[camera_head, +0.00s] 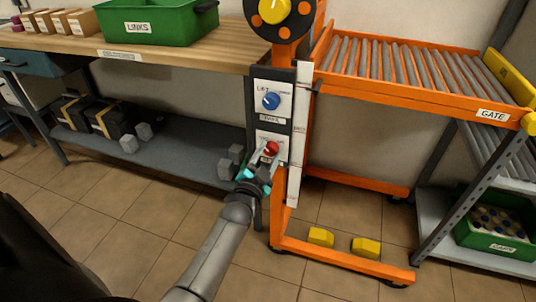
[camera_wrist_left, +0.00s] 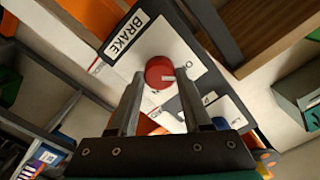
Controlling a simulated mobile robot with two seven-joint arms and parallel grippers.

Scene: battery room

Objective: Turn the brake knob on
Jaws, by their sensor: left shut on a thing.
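The red brake knob (camera_head: 271,148) sits on a white plate on the dark upright panel of the orange stand, under a blue knob. In the left wrist view the red knob (camera_wrist_left: 160,70) has a white pointer mark aimed to the right of the picture. A BRAKE label (camera_wrist_left: 127,36) is beside it. My left gripper (camera_head: 266,157) is at the knob, its arm rising from below. In the left wrist view the left gripper (camera_wrist_left: 161,80) has one finger on each side of the knob, shut on it. My right gripper is in neither view.
The blue lift knob (camera_head: 271,101) is just above. A wheel with a yellow hub (camera_head: 275,10) is higher up. An orange roller conveyor (camera_head: 400,72) extends right, and a wooden bench (camera_head: 190,55) stands left. Yellow blocks (camera_head: 321,237) are at the stand's foot.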

